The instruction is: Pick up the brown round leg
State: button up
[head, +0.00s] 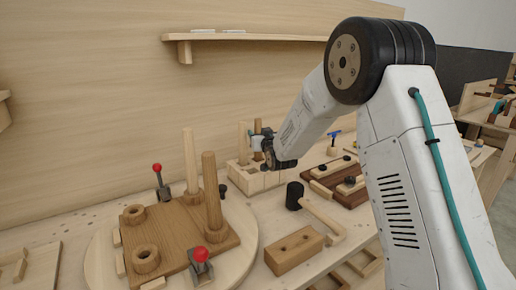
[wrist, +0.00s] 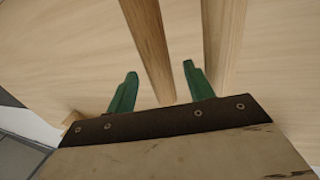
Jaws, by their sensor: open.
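In the head view a brown round leg (head: 258,125) stands upright in a pale wooden holder (head: 248,186), beside a paler leg (head: 243,140). My gripper (head: 262,145) is at this holder and hides the lower part of the brown leg. In the wrist view my gripper's green fingers (wrist: 160,85) are spread apart. The brown leg (wrist: 150,45) shows between them, and the paler leg (wrist: 222,45) passes behind the right finger. I cannot tell whether either finger touches a leg.
A brown seat board (head: 180,240) on a round pale turntable (head: 240,252) bears another brown leg (head: 212,190), a pale leg (head: 190,160) and red-knobbed clamps (head: 201,262). A black-headed mallet (head: 312,208) and a wooden block (head: 295,250) lie in front of the holder. A shelf (head: 250,37) hangs behind.

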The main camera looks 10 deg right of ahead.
jog(key=shift+w+f, duration=0.1)
jog(key=shift+w, duration=1.25)
grip_shut()
